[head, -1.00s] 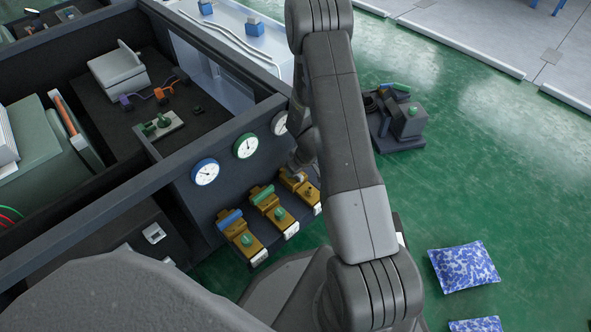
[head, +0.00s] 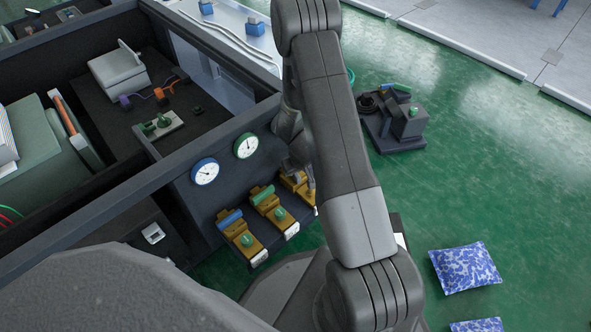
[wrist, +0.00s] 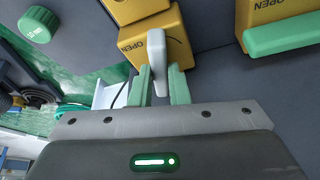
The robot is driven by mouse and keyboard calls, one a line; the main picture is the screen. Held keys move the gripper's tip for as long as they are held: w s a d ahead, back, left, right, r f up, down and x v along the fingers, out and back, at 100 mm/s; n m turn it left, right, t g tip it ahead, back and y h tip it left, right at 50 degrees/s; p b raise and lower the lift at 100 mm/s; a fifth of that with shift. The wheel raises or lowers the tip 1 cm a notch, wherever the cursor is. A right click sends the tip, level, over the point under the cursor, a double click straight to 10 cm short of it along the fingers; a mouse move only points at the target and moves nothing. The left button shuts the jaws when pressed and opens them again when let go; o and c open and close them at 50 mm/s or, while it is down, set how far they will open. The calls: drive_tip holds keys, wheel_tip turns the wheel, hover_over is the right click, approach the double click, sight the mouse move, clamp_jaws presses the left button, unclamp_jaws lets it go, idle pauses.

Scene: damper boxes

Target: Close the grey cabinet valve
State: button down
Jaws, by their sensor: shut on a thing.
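The grey valve's yellow body (wrist: 140,46), marked OPEN, is at the upper middle of the wrist view. Its pale grey handle (wrist: 178,46) sticks out between the green fingers of my gripper (wrist: 161,80), which is shut on it. In the head view the same yellow valve body (head: 291,183) is the rightmost of the row on the dark cabinet front, partly hidden by my gripper (head: 307,183). The grey handle cannot be made out there.
Beside it stand the valves with a green handle (head: 262,194) and a blue handle (head: 229,218). The green handle also shows in the wrist view (wrist: 283,35). Blue (head: 205,171) and green (head: 246,145) gauges sit above. A dark fixture (head: 398,128) and patterned cushions (head: 465,267) lie on the green floor.

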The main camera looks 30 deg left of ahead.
drive_tip(key=shift+s+a+r+m+t+h+p, duration=0.1)
drive_tip(key=shift+r+m+t+h+p, duration=0.1)
drive_tip(key=shift+m+p, duration=0.7)
drive_tip(key=shift+r+m+t+h+p, duration=0.15)
drive_tip(key=shift+m+p, duration=0.35)
drive_tip(key=shift+p, duration=0.8)
drive_tip(key=m+p, duration=0.2)
drive_tip(key=p, duration=0.6)
drive_tip(key=shift+a+r+t+h, duration=0.1)
drive_tip(key=shift+r+t+h, duration=0.05)
drive_tip(key=shift+t+h, duration=0.15)
drive_tip(key=m+p, duration=0.1)
drive_tip(key=p, duration=0.5)
drive_tip(key=shift+a+m+t+h, duration=0.1)
drive_tip(key=shift+m+t+h, duration=0.15)
drive_tip(key=shift+m, duration=0.15)
drive_tip(key=shift+f+m+p, duration=0.3)
drive_tip(key=shift+f+p, duration=0.1)
drive_tip(key=shift+p, duration=0.95)
drive_tip(key=c, duration=1.4)
unclamp_jaws()
drive_tip(key=shift+s, duration=0.1)
drive_tip(key=shift+p+v, duration=0.7)
drive_tip(key=shift+v, duration=6.1)
